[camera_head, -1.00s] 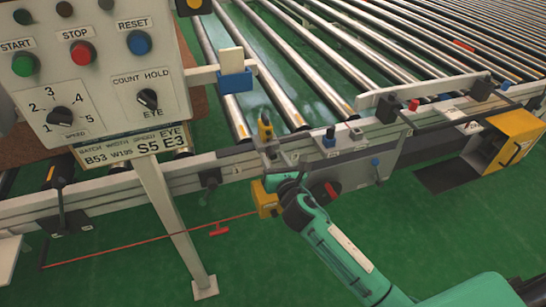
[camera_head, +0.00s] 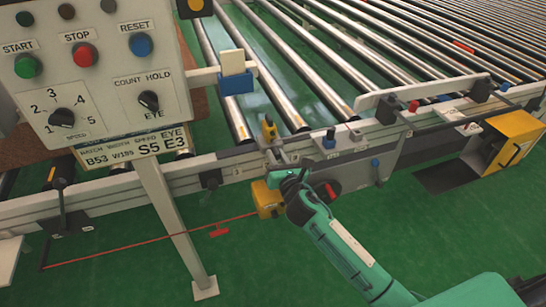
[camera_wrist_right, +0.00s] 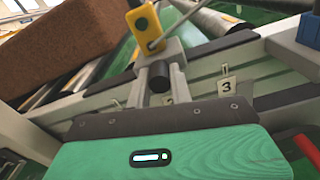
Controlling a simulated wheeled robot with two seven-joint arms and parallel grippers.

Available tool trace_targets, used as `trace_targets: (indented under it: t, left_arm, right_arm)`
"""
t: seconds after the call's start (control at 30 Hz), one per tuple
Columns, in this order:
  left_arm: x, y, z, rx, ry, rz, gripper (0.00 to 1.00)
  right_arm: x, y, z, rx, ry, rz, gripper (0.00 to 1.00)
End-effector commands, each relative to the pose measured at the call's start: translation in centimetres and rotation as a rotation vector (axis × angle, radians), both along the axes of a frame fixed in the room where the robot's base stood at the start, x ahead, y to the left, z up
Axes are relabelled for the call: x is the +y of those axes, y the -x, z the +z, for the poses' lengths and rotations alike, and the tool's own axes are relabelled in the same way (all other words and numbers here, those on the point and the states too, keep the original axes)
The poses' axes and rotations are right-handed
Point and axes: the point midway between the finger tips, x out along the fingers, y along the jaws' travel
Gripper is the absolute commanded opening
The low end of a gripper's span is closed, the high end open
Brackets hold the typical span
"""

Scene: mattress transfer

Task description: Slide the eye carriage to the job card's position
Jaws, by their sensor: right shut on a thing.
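The eye carriage (camera_head: 268,131) carries a yellow eye and stands on the front rail of the roller conveyor, left of a blue block. The yellow eye (camera_wrist_right: 146,28) also shows in the right wrist view. My right gripper (camera_wrist_right: 160,75) is shut on the carriage's black knob (camera_wrist_right: 159,82). In the head view my right gripper (camera_head: 283,176) is at the rail, just below the carriage. The job card (camera_head: 135,150) under the control panel reads B53, W195, S5, E3. In the wrist view, the number 3 tag (camera_wrist_right: 227,87) is right of the held knob. My left gripper is not in view.
The control panel (camera_head: 95,80) stands at the left on a post (camera_head: 177,220). A red cord (camera_head: 150,240) runs low along the front. A yellow box (camera_head: 512,142) is at the far right of the rail. Green floor in front is mostly clear.

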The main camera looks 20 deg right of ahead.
Motion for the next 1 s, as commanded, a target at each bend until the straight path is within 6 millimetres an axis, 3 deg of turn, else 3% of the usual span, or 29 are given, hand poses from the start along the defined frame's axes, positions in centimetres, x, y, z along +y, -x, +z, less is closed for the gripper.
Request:
trace_targets:
  t: [0.1,0.33,0.47,0.77,0.8,0.9,1.0]
  left_arm:
    - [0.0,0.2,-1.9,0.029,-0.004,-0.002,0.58]
    - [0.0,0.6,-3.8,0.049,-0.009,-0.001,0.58]
    - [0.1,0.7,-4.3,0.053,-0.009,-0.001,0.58]
    - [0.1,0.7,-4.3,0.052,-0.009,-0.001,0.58]
    - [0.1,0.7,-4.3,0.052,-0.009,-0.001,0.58]
    - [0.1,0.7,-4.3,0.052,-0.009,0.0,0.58]
    - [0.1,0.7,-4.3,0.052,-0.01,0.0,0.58]
  right_arm:
    - [-3.0,-0.1,0.3,0.002,0.01,-0.005,0.0]
    - [-7.7,-0.2,0.1,0.003,0.007,-0.005,0.0]
    - [-8.7,-0.3,0.0,0.003,0.005,-0.004,0.0]
    - [-8.8,-0.3,0.0,0.001,0.002,-0.003,0.0]
    - [-8.8,-0.3,0.0,0.001,0.002,-0.003,0.28]
    - [-8.8,-0.3,0.0,0.001,0.002,-0.003,0.43]
    - [-8.8,-0.3,0.0,0.001,0.002,-0.003,0.43]
